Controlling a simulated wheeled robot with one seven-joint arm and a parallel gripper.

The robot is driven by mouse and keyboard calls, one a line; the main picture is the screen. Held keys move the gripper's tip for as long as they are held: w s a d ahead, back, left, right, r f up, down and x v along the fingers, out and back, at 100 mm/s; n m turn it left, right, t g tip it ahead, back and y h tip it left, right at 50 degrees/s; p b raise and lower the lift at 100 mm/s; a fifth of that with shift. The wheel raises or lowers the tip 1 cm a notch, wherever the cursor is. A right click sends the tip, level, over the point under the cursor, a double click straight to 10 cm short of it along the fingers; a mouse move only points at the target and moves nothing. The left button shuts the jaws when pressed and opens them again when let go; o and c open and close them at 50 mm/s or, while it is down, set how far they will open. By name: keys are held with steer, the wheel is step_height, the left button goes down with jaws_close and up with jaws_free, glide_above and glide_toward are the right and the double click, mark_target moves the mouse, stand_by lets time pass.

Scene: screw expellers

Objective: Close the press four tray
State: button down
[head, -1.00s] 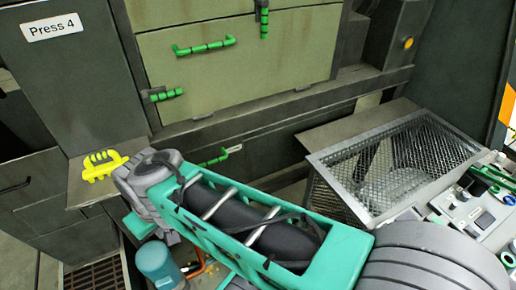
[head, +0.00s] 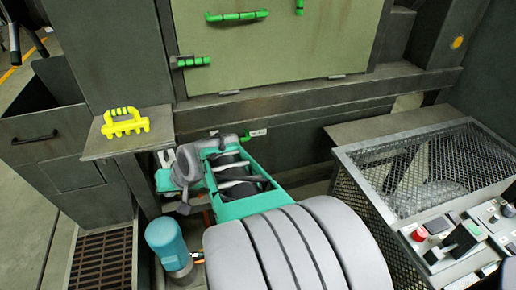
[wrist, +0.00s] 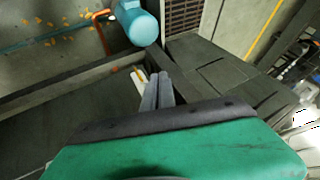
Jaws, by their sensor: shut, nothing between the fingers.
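The dark low front under the press, possibly the press four tray (head: 300,142), shows in the head view with a short green handle (head: 243,139) and a small white label. My arm hides its left part, so I cannot tell how far it stands out. In the wrist view my gripper (wrist: 158,80) has its two grey fingers together with nothing between them. A dark flat surface (wrist: 70,120) with a raised edge lies left of the fingers; I cannot tell whether they touch it. In the head view the fingers are not clear behind my arm.
A yellow knuckle-shaped piece (head: 124,123) lies on a ledge left of the arm. A blue motor (head: 168,245) stands below it, also in the wrist view (wrist: 136,22). A mesh cage (head: 370,195) and control panel (head: 465,240) stand at right. A floor grate (head: 100,258) lies lower left.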

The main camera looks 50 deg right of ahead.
steer(key=w+d+f+m+t+b, duration=0.2)
steer(key=d+f+m+b, duration=0.15)
steer(key=d+f, duration=0.3)
steer(key=m+t+h+b, duration=0.6)
steer(key=m+h+b, duration=0.45)
steer(key=m, duration=0.55)
glide_toward(261, 128)
steer(key=shift+n+h, duration=0.25)
steer(key=shift+n, duration=0.1)
steer(key=b+x, duration=0.1)
steer(key=x, duration=0.5)
steer(key=shift+w+f, duration=0.2)
steer(key=shift+w, duration=0.05)
steer(key=shift+w+d, duration=0.15)
steer(key=shift+w, duration=0.05)
